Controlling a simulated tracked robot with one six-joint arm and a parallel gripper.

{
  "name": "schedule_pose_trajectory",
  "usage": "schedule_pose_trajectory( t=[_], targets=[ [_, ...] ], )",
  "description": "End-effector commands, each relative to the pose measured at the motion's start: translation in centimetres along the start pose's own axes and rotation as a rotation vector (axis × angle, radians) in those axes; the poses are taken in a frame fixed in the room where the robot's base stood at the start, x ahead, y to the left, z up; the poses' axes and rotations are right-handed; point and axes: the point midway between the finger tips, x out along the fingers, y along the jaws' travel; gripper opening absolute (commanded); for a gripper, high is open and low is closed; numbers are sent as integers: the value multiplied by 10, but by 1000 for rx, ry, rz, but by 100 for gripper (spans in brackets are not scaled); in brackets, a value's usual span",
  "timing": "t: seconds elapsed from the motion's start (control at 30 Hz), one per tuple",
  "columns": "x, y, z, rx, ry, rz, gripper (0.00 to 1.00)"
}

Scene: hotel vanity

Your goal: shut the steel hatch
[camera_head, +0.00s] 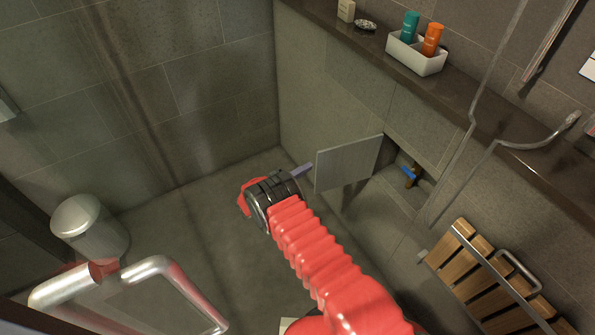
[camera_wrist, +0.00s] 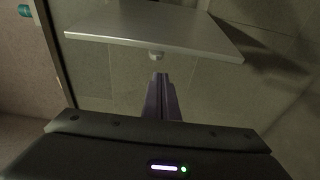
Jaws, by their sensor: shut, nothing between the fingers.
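The steel hatch (camera_head: 347,164) is a flat grey door standing open, swung out from the wall recess (camera_head: 407,168). My gripper (camera_head: 303,171) is shut and empty. In the head view its fingertips are close to the free edge of the hatch, on its left side. In the wrist view the hatch (camera_wrist: 155,25) is a pale panel across the top, with a small round knob (camera_wrist: 156,56) under its near edge. The shut fingers (camera_wrist: 160,82) point at the knob and end just below it in the picture. I cannot tell whether they touch.
A dark ledge (camera_head: 455,105) above carries a white tray (camera_head: 416,60) with a teal bottle (camera_head: 410,25) and an orange bottle (camera_head: 432,40). A slatted wooden seat (camera_head: 490,275) is at right, a bin (camera_head: 88,228) at left.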

Motion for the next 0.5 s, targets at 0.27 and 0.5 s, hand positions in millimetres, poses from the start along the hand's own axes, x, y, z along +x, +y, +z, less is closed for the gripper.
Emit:
schedule_pose_trajectory(
  t=[0.27, 0.5],
  targets=[
    [-9, 1, 20, -1, 2, 0, 0],
    [-13, 0, 32, -1, 1, 0, 0]
  ],
)
